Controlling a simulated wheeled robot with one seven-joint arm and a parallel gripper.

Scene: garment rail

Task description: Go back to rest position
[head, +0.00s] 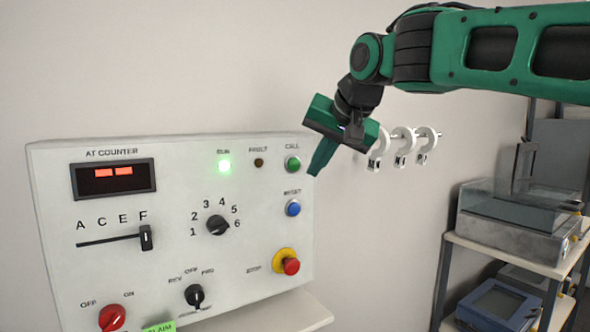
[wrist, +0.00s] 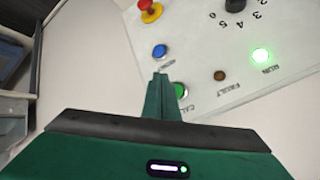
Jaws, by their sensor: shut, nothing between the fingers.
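My gripper (head: 316,171) is shut and empty, its green fingertips pointing down just right of the CALL button on the control panel (head: 140,260). In the wrist view the closed fingertips (wrist: 160,76) show in front of the panel, between the blue RESET button (wrist: 160,51) and the partly covered green CALL button (wrist: 181,90). I cannot tell whether the fingers touch anything. The green RUN lamp (head: 224,166) is lit and the FAULT lamp (head: 259,162) is dark.
The panel also bears a slider (head: 146,238), rotary knobs, and a red stop button (head: 291,266). White hanging rings (head: 404,146) are on the rail behind my arm. A shelf with equipment (head: 520,220) stands at the right.

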